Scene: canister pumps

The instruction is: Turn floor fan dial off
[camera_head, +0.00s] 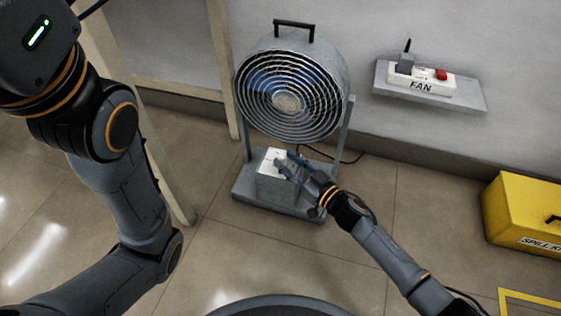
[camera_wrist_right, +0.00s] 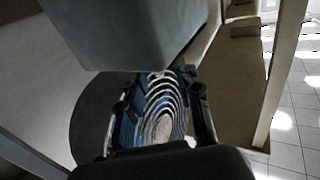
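The grey floor fan (camera_head: 291,98) stands upright on its base, its round grille facing the room. A grey control box (camera_head: 274,188) with a white top panel (camera_head: 268,157) sits on the base below the grille. My right gripper (camera_head: 285,165) is at the top of this box, its fingers over the panel. I cannot make out the dial; the fingers may hide it. In the right wrist view the fingers (camera_wrist_right: 158,105) are apart, with the fan grille (camera_wrist_right: 162,110) showing between them. My left arm crosses the left side of the head view, its gripper out of view.
A wall shelf (camera_head: 465,97) holds a white unit marked FAN (camera_head: 421,84) with a red button. A yellow spill kit box (camera_head: 524,215) stands at the right. A pale post (camera_head: 150,150) stands left of the fan. A dark cable (camera_head: 340,157) runs behind it. Floor in front is clear.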

